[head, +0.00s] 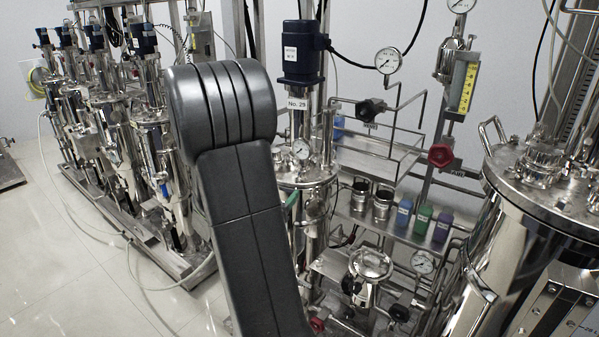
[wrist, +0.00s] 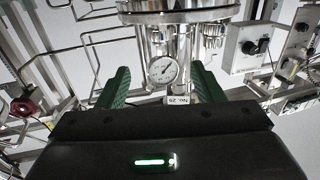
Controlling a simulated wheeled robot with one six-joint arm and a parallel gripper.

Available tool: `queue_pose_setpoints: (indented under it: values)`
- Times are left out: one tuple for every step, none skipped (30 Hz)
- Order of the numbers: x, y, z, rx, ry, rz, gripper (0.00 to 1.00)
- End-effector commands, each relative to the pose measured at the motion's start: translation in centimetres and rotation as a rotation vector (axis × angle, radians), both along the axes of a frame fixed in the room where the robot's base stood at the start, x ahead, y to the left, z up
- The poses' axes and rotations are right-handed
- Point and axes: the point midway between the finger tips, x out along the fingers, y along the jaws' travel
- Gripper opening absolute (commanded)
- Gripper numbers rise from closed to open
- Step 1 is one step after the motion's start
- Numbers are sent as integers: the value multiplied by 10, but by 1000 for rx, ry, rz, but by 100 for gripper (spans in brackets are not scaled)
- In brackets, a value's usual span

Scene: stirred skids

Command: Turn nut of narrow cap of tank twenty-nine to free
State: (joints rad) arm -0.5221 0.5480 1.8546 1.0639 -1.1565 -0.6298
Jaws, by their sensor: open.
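Tank twenty-nine (head: 312,200) is a shiny steel vessel with a "No. 29" label (head: 297,103) and a blue motor (head: 303,50) above its lid. A dial gauge (head: 301,149) stands on the lid. My arm covers the tank's left side in the head view, and only a bit of green finger shows beside it. In the wrist view, which looks upside down, my gripper (wrist: 160,70) is open, its two green fingers apart with nothing held. The gauge (wrist: 163,70) and label (wrist: 179,100) appear between and beyond them. I cannot make out the narrow cap or its nut.
A rack (head: 375,155) with pipes, a red-handled valve (head: 440,155) and small coloured containers (head: 423,220) stands right of the tank. A large steel vessel (head: 520,220) is at the right. More tanks (head: 110,125) line the left. Floor (head: 70,270) is open at lower left.

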Motion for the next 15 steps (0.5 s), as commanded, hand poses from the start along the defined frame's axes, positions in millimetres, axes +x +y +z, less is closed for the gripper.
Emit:
queue_pose_setpoints:
  values:
    - [7, -4, 0, 0, 1, -3, 61]
    - [11, -7, 0, 0, 1, -4, 61]
    - [19, -10, 1, 0, 1, -4, 61]
    - [24, -12, 1, 0, 1, -3, 61]
    - [30, -15, 1, 2, 1, -4, 61]
    - [39, -18, 1, 0, 1, -4, 61]
    - [45, -22, 0, 1, 2, -4, 61]
    - [51, -24, 1, 1, 1, -3, 61]
    - [59, -27, 1, 0, 1, -3, 61]
    - [65, -30, 1, 1, 2, -3, 61]
    - [70, -32, 1, 1, 2, -3, 61]
    - [78, -35, 1, 0, 1, -3, 61]
    - [83, -37, 1, 0, 1, -2, 61]
    - [88, -39, 1, 1, 2, -1, 61]
    - [93, -42, 1, 0, 1, -2, 61]
